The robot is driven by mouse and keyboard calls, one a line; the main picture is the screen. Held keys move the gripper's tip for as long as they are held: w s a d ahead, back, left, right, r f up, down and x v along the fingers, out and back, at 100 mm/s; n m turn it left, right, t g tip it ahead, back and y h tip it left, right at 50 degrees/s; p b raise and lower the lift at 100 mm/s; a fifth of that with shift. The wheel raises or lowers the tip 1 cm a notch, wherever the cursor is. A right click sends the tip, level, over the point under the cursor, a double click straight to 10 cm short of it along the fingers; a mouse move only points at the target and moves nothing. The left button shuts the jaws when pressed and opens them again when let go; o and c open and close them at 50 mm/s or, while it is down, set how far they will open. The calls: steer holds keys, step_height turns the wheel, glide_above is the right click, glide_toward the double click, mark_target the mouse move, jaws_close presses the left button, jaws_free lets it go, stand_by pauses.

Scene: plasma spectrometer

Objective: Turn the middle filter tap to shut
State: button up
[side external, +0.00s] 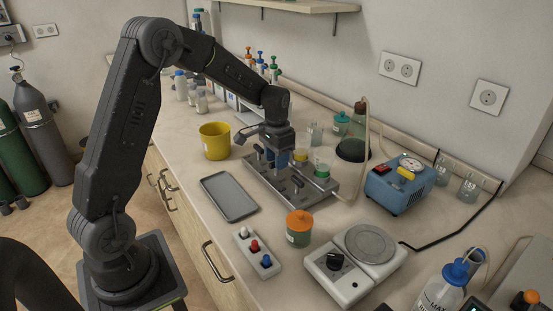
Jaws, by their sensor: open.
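A grey metal filter manifold (318,197) stands on the bench. Filter cups with a yellow band (301,155) and a green band (322,171) sit on it, and something blue (275,159) shows just below my gripper. Small dark tap levers (297,181) stand along its near side. My gripper (270,151) is open and points down over the left-middle part of the manifold. It hides part of the taps there. I cannot tell whether it touches a tap, nor how the middle tap is turned.
A yellow pot (214,141) and a grey tray (229,196) lie left of the manifold. An orange-lidded jar (299,228), a switch box (256,250) and a stirrer plate (355,265) stand in front. A blue pump (399,184) and a flask with tubing (355,133) stand right and behind.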

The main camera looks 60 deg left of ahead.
steer(key=shift+f, duration=0.25)
jaws_close()
